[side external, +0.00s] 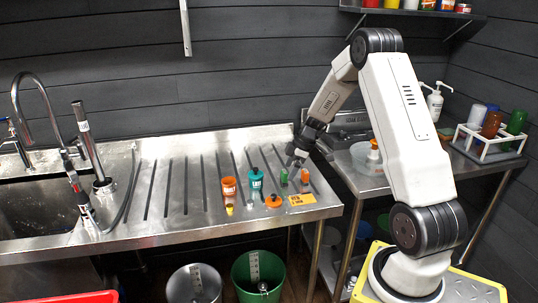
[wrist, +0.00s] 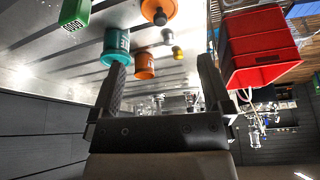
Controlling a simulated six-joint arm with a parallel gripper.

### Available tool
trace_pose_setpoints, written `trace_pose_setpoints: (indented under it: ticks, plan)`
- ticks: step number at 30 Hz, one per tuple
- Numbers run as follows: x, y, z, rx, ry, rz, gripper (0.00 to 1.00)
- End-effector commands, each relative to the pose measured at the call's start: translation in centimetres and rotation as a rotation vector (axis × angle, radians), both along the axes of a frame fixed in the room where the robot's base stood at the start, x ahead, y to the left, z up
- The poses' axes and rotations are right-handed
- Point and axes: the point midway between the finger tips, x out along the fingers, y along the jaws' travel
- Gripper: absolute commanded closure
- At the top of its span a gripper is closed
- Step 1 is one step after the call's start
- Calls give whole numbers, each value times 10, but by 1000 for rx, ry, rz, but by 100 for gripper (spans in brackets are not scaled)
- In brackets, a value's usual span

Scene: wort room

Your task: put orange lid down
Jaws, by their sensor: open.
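The orange lid (side external: 273,201) with a dark knob lies on the steel drainboard, near its front edge in the side view. It also shows at the top of the wrist view (wrist: 154,8), cut off by the frame edge. My gripper (side external: 297,161) is above the drainboard, behind and to the right of the lid, apart from it. In the wrist view its two fingers (wrist: 163,68) are spread, with nothing held between them.
A teal container (side external: 255,184) and an orange cup (side external: 229,188) stand left of the lid. A small green item (side external: 284,177) and an orange one (side external: 305,181) stand near my gripper. The grooved left drainboard is clear.

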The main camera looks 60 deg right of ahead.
Motion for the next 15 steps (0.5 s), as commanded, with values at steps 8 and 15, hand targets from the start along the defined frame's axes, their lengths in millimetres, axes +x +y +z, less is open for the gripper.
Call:
trace_pose_setpoints:
  ticks: [8,15]
  plan:
    - [0,0,0,0,0,0,0]
    - [2,17,4,1,26,-22,0]
